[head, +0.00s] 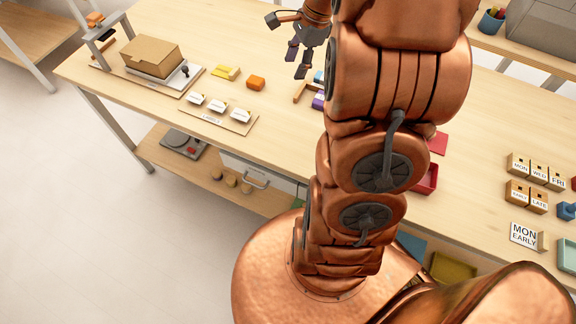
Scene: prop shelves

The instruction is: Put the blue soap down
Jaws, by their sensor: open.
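My gripper (291,46) is at the top middle of the head view, over the far part of the wooden table. Its dark fingers are spread and I see nothing between them. A small light-blue piece (318,76) lies on the table just below and right of the fingers, partly hidden by my arm. It may be the blue soap, but it is too small to tell. A purple piece (318,101) and a brown wooden piece (302,92) lie close to it. My copper arm covers the table to the right of them.
An orange block (256,83), a yellow piece (226,72) and a board with white cards (216,115) lie left of the gripper. A cardboard box (150,57) stands farther left. Red trays (427,180) and lettered blocks (538,173) are on the right.

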